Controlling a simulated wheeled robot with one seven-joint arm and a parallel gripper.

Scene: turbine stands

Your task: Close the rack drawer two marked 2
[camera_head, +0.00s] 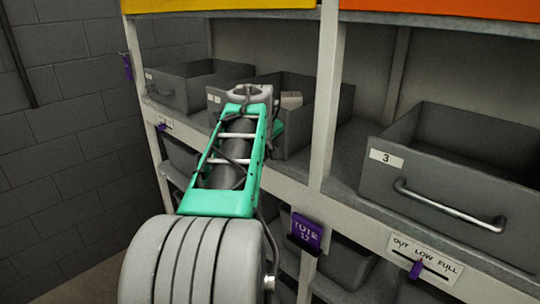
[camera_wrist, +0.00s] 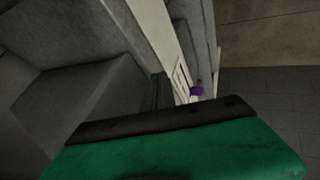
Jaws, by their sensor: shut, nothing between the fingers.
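The middle grey drawer (camera_head: 323,118) stands in the rack between two other drawers. By its place it is drawer two; a small white label shows at its left front, but I cannot read its number. It is pulled out, its open top showing. My arm covers most of its front, so its handle is hidden. My gripper (camera_wrist: 165,122) shows as a green and dark shape low in the wrist view, shut and empty, beside grey drawer-like surfaces. In the head view the arm's end is at this drawer's front; whether it touches is unclear.
Drawer 3 (camera_head: 445,190), with a metal handle, sticks out at the right. Another grey drawer (camera_head: 180,90) is at the left. A pale upright post (camera_head: 326,95) stands right of the middle drawer. A purple tote tag (camera_head: 306,232) hangs below the shelf.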

